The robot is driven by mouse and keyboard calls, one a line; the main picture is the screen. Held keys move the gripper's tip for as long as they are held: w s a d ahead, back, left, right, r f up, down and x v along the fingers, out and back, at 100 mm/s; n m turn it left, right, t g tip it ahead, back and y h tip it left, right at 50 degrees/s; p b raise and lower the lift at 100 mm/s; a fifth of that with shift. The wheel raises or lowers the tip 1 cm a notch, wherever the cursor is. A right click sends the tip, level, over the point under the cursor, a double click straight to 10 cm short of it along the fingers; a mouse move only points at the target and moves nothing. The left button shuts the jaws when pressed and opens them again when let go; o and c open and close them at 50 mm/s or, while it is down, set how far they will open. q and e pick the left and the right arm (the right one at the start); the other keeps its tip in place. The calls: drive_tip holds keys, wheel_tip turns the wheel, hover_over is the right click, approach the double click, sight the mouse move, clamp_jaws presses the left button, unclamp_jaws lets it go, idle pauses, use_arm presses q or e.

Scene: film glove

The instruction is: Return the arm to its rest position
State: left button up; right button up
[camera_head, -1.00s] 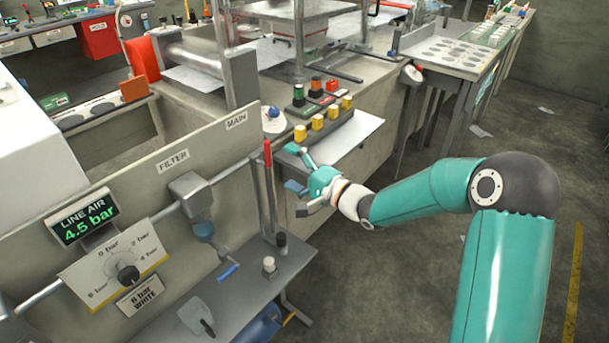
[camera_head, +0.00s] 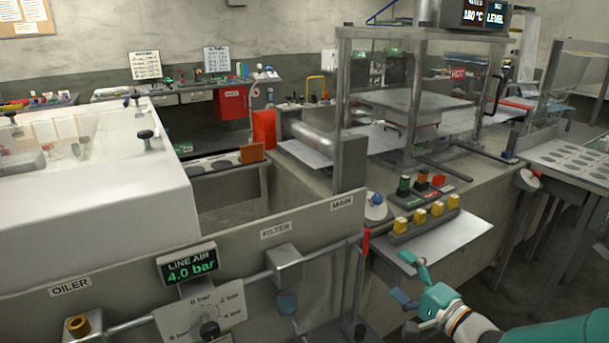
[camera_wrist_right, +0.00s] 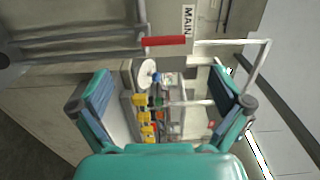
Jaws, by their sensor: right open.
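My right gripper (camera_head: 405,280) is at the lower right of the head view, in front of the low bench with the yellow-knobbed block. Its teal fingers are spread and nothing is between them. In the right wrist view the gripper (camera_wrist_right: 165,105) also shows open, with both blue-padded fingers apart. The right arm comes in from the lower right corner. My left gripper is not in either view.
An air panel with a LINE AIR display (camera_head: 188,264) reading 4.0 bar stands at the lower left. A red lever (camera_head: 366,242) is just left of the gripper. A yellow-knobbed block (camera_head: 425,220) sits behind it. Open floor shows at the right.

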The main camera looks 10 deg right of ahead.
drive_tip(key=s+a+f+g+p, duration=0.2)
drive_tip(key=s+a+f+g, duration=0.1)
drive_tip(key=a+f, duration=0.5)
drive_tip(key=s+a+f+g+p, duration=0.1)
drive_tip(key=s+a+f+g, duration=0.3)
drive_tip(key=f, duration=0.7)
drive_tip(key=s+a+f+n+g+h, duration=0.1)
drive_tip(key=s+f+n+g, duration=0.3)
drive_tip(key=s, duration=0.6)
drive_tip(key=s+a+f+n+g+h, duration=0.2)
drive_tip(key=s+f+n+g, duration=0.2)
drive_tip(key=s+f+n, duration=0.3)
drive_tip(key=s+f+p, duration=0.1)
drive_tip(key=s+f, duration=0.1)
drive_tip(key=s, duration=0.1)
drive_tip(key=shift+n+g, duration=0.3)
drive_tip(key=shift+g, duration=0.1)
